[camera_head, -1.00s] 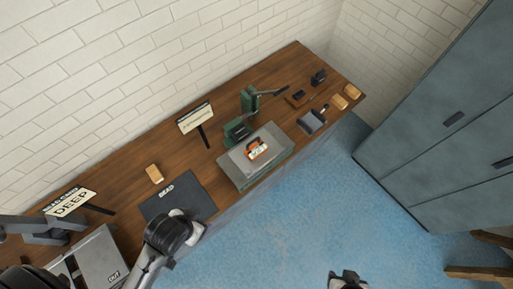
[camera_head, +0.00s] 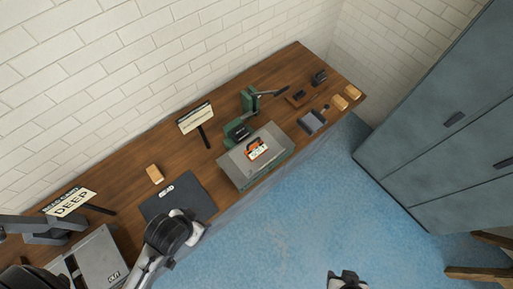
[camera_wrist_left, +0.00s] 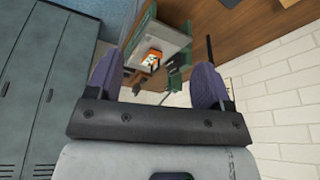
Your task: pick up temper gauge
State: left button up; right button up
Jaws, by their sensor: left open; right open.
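A small orange item with a white label (camera_head: 257,149) lies on top of a grey-topped box (camera_head: 234,170) on the bench. It may be the temper gauge, but its label is too small to read. It also shows in the left wrist view (camera_wrist_left: 152,57), beyond my left gripper and between its fingers as seen. My left gripper (camera_wrist_left: 157,80) is open, with nothing between its fingertips. In the head view my left arm's dark wrist is over the front edge of the dark mat, and its fingers are hidden. My right gripper (camera_head: 347,279) is open over the floor at the bottom edge.
A green device with an arm (camera_head: 248,101) stands behind the box. Tall cabinets (camera_head: 430,135) stand right. Blue floor is open between.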

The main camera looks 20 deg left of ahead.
pick_arm(q)
jog(key=c, duration=0.6)
